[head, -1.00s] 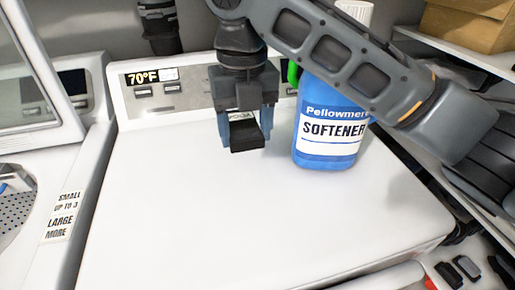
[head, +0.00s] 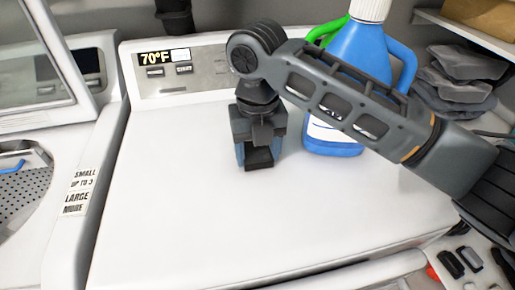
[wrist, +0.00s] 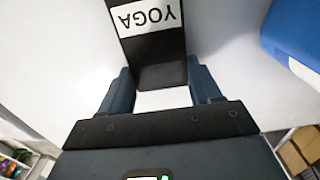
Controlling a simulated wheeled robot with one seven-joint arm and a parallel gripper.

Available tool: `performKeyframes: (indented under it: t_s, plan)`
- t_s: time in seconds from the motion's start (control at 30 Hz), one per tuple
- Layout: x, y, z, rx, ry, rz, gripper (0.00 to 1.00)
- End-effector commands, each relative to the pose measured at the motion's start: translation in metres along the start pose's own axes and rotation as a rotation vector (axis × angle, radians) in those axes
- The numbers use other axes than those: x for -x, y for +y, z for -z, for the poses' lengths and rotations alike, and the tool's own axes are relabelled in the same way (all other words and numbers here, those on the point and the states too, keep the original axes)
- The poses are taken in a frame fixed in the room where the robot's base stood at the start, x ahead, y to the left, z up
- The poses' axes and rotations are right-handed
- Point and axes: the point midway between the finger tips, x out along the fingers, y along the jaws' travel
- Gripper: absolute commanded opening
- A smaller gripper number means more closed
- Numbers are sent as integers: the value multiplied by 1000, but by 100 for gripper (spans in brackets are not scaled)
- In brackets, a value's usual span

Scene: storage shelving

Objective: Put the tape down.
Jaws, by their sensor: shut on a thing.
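The tape (head: 259,158) is a black slab with a white label, held in my gripper (head: 257,155) low over the white machine top (head: 190,200). In the wrist view the tape (wrist: 155,65) shows its label reading YOGA, upside down. My gripper (wrist: 161,88) has a blue finger on each side of the tape's near end and is shut on it. I cannot tell whether the tape touches the white top.
A blue softener bottle (head: 335,147) stands on the machine top just right of my gripper, partly behind my arm. It also shows in the wrist view (wrist: 295,35). A control panel (head: 180,72) rises at the back. The front and left of the top are clear.

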Motion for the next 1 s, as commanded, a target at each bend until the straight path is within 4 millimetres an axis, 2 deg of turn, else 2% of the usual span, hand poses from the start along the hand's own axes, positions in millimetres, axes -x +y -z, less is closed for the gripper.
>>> performKeyframes:
  t_s: [0.17,0.2,0.47,0.8,0.87,1.0]
  plan:
    - [-3,0,0,0,0,0,30]
    - [-3,0,0,0,0,0,64]
    - [-3,0,0,0,0,0,89]
    - [3,0,0,1,-1,0,89]
    - [9,0,0,2,-2,0,89]
    - [34,0,-1,2,-3,1,89]
